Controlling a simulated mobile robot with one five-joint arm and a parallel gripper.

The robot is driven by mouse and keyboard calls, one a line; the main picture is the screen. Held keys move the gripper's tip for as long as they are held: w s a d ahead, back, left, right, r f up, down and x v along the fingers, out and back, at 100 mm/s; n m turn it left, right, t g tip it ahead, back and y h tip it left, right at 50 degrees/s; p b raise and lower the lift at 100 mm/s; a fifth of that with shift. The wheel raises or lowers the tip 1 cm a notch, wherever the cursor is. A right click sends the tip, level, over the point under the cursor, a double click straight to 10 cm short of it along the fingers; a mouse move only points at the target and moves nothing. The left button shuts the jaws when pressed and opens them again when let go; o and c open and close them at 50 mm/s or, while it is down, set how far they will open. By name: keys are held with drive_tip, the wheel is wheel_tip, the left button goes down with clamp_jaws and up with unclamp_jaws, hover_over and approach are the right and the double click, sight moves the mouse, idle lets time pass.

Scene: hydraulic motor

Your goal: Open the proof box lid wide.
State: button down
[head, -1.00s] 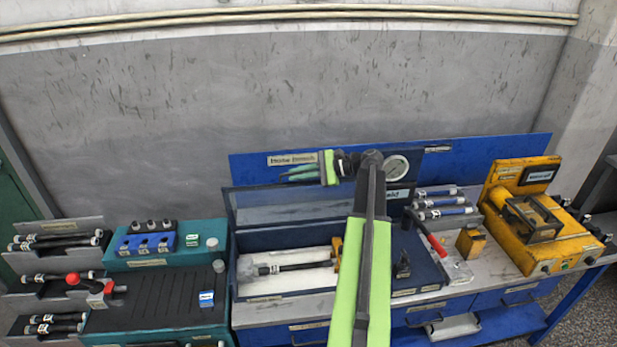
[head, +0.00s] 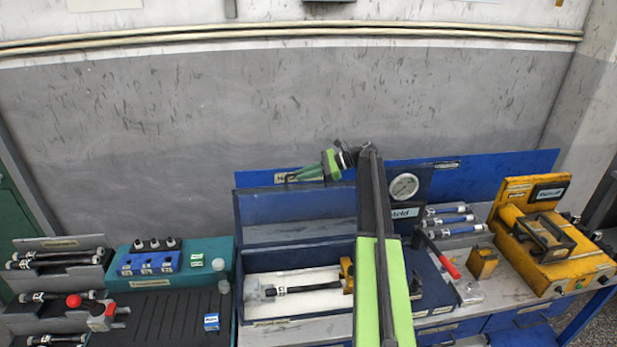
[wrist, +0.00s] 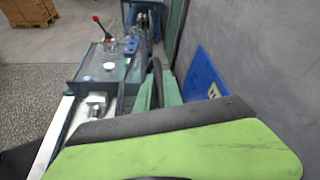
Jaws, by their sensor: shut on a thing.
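The proof box (head: 243,290) is a dark blue box on the bench, with a white-lined inside and a black hose (head: 305,287) lying in it. Its lid (head: 290,215) stands raised at the back, its grey inner face toward me. My gripper (head: 297,176), with green fingers, is at the lid's top edge. In the wrist view, my gripper (wrist: 157,88) has its green fingers on both sides of a dark edge, which looks like the lid's. My arm hides the right part of the lid and box.
A pressure gauge (head: 404,187) stands right of my arm. A yellow machine (head: 545,250) is farther right. A teal unit (head: 170,260) and hose racks (head: 55,260) are on the left. A blue back panel (head: 480,172) and grey wall are behind the lid.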

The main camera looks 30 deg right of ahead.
drive_tip(key=shift+a, duration=0.1)
drive_tip(key=c, duration=1.5)
unclamp_jaws()
drive_tip(key=shift+w+a+f, duration=0.1)
drive_tip(key=shift+w+a, duration=0.05)
drive_tip(key=shift+a, duration=0.05)
drive_tip(key=shift+d, duration=0.1)
drive_tip(key=shift+d, duration=0.15)
drive_tip(key=p+v, duration=0.6)
drive_tip(key=v, duration=1.1)
drive_tip(key=shift+s+d, duration=0.1)
drive_tip(key=shift+s, duration=0.1)
